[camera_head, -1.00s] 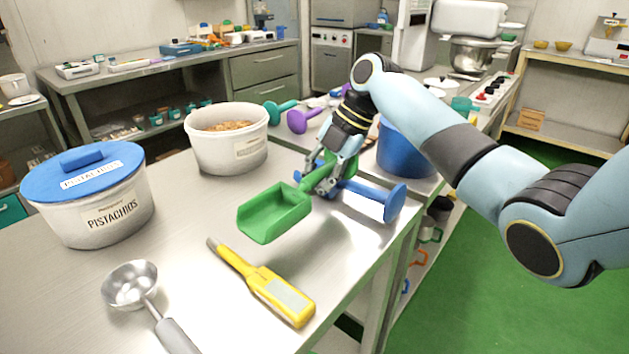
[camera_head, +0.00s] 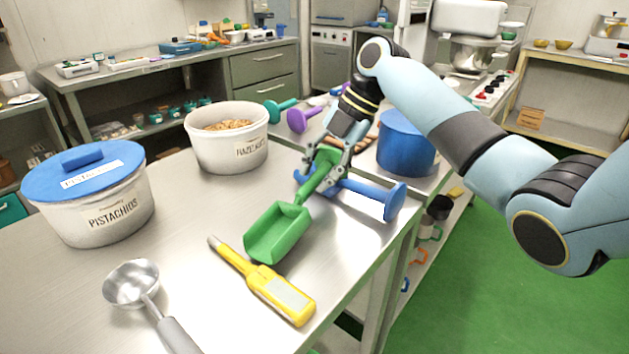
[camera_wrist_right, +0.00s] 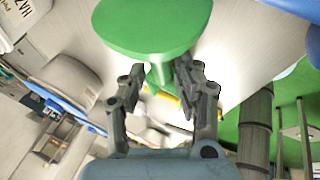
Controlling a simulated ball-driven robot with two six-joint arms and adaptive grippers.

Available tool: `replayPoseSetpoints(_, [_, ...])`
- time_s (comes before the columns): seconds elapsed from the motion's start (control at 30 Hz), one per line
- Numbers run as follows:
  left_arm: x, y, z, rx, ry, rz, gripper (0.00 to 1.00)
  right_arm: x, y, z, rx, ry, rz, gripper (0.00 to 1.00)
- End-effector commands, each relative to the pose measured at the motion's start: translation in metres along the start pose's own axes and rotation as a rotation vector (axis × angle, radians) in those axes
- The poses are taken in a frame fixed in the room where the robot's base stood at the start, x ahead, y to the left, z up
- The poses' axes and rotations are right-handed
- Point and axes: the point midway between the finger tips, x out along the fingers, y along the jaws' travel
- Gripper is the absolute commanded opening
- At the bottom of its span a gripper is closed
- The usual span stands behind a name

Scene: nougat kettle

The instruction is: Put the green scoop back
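The green scoop (camera_head: 278,232) is in the middle of the head view, its bowl toward the lower left and its handle rising to my right gripper (camera_head: 325,172). The gripper's fingers stand on both sides of the handle and look shut on it. In the right wrist view the wide green handle end (camera_wrist_right: 152,25) is close to the camera, with its stem between the fingers (camera_wrist_right: 160,85). The bowl hangs low over the table; whether it touches is unclear. A blue scoop-like piece (camera_head: 372,195) lies just behind and right of the green handle. My left gripper is out of view.
A yellow tool (camera_head: 270,285) lies in front of the green bowl. A metal scoop (camera_head: 131,285), the pistachios tub (camera_head: 100,212) and an open tub (camera_head: 225,150) stand left. Teal (camera_head: 280,110) and purple (camera_head: 303,118) scoops lie behind; a blue bucket (camera_head: 405,150) is right.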

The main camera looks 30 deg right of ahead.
Motion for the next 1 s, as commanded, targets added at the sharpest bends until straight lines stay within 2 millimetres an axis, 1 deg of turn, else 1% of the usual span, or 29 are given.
replayPoseSetpoints(0.03, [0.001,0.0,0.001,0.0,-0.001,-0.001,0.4,-0.011,-0.001,0.001,-0.002,-0.004,0.0,0.32])
replayPoseSetpoints(0.2, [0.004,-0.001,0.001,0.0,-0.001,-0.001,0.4,-0.052,-0.001,0.002,-0.001,-0.005,0.0,0.32])
replayPoseSetpoints(0.3, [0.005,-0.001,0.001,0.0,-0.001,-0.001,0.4,-0.072,-0.001,0.001,0.0,-0.003,-0.001,0.32])
replayPoseSetpoints(0.4, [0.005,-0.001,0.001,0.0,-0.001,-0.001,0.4,-0.087,-0.001,0.001,0.0,-0.002,-0.001,0.32])
replayPoseSetpoints(0.5, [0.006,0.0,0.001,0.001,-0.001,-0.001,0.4,-0.096,0.0,0.001,0.0,0.0,0.0,0.32])
replayPoseSetpoints(0.6, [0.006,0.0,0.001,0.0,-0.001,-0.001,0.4,-0.099,-0.001,0.0,0.0,0.001,-0.001,0.32])
replayPoseSetpoints(1.0, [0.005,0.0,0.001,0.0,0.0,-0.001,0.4,-0.099,-0.001,0.0,0.001,0.001,-0.001,0.32])
